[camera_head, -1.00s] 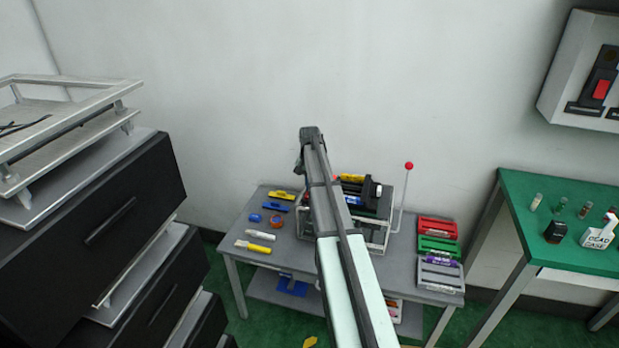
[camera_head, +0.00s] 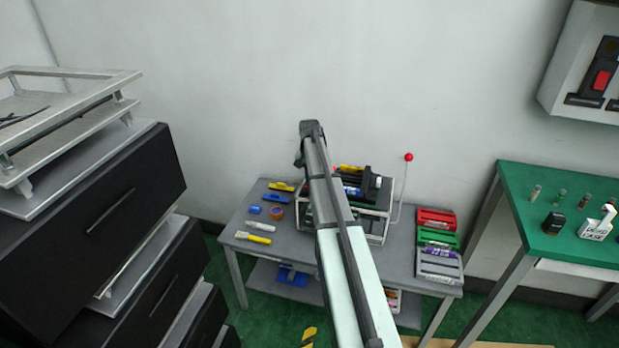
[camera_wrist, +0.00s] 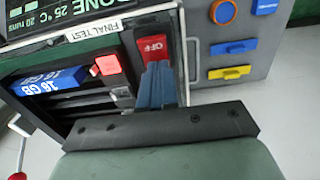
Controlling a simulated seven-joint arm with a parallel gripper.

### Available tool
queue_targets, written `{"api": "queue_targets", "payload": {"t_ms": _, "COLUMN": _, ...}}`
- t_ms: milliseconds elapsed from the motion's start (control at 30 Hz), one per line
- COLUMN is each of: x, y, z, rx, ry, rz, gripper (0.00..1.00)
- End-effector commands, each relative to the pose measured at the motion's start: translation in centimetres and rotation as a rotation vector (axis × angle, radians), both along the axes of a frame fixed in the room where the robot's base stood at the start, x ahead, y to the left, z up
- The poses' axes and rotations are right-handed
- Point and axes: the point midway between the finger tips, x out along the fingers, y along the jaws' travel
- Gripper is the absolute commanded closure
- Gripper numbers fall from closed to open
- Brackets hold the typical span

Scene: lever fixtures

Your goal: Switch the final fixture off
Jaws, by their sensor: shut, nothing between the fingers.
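The final fixture (camera_wrist: 128,42) fills the upper left of the wrist view, a box with a "FINAL TEST" label (camera_wrist: 94,31) and a dark display reading "DONE". A red plate marked "OFF" (camera_wrist: 152,47) is on its front. My gripper (camera_wrist: 154,68) is shut and empty, its blue-grey fingers pointing at the lower edge of the red plate. They overlap it in the picture; whether they touch, I cannot tell. In the head view the fixture (camera_head: 378,225) stands on the grey table, partly behind my arm, which hides my gripper there.
A blue "16 GB" stick (camera_wrist: 50,80) and a red block (camera_wrist: 108,64) are at the fixture's front. A thin lever with a red ball (camera_head: 408,157) rises beside it. Coloured tools lie left on the grey table (camera_head: 330,258); trays (camera_head: 437,240) stand right.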

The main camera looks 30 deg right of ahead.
Motion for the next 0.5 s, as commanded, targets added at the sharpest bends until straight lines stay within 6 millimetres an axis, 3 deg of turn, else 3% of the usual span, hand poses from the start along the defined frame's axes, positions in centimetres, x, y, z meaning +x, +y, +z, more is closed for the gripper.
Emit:
{"api": "queue_targets", "payload": {"t_ms": 33, "x": -0.5, "y": 0.2, "z": -0.8, "rx": 0.004, "ry": 0.012, "rz": 0.000, "gripper": 1.00}}
{"api": "queue_targets", "payload": {"t_ms": 500, "x": -1.6, "y": 1.4, "z": -0.4, "rx": 0.009, "ry": 0.016, "rz": 0.001, "gripper": 1.00}}
